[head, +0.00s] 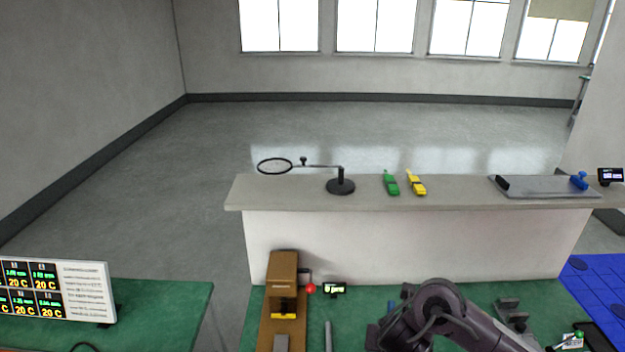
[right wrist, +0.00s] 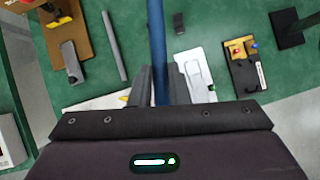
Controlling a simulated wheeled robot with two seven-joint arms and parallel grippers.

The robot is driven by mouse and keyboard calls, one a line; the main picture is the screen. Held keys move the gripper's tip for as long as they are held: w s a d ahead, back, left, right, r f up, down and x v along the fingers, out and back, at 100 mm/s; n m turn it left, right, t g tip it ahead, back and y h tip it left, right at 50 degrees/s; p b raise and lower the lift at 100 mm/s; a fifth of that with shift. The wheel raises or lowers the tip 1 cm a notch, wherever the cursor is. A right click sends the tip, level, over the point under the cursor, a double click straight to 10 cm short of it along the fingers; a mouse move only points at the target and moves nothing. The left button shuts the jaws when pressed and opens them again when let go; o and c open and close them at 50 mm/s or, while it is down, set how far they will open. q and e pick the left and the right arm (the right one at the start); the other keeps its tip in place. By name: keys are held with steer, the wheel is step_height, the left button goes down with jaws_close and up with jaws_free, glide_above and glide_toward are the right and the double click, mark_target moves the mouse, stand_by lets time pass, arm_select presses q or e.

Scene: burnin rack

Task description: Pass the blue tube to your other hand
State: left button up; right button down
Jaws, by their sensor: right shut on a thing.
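The blue tube (right wrist: 158,45) stands out from between the fingers of my right gripper (right wrist: 160,85) in the right wrist view. The fingers are shut on it, and it runs up to the top edge of that view. In the head view my right arm comes in at the lower right and hides its own fingers. A small blue piece (head: 391,306) shows beside the arm there, probably part of the tube. My left gripper is in neither view.
Below lies a green mat (right wrist: 100,80) with a grey rod (right wrist: 114,45), a brown fixture (head: 283,270), a white plate (right wrist: 192,68) and a small board (right wrist: 262,75). A display panel (head: 85,290) stands at the left. A white bench (head: 450,200) stands behind.

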steer(key=s+a+m+g+h, duration=0.35)
steer(key=s+a+m, duration=0.3)
steer(key=m, duration=0.25)
steer(key=s+d+r+m+g+y, duration=0.1)
steer(key=d+r+m+g+y, duration=0.2)
steer(key=d+r+m+g, duration=0.75)
steer(key=s+d+r+m+t+y, duration=0.1)
steer(key=d+r+m+y, duration=0.35)
steer(key=m, duration=1.25)
steer(key=a+f+n+h, duration=0.2)
steer(key=a+n+h, duration=0.1)
steer(key=a, duration=0.3)
step_height(320, 180, down, 14)
steer(key=b, duration=1.4)
steer(key=shift+d+r+b, duration=0.2)
steer(key=shift+d+b, duration=0.1)
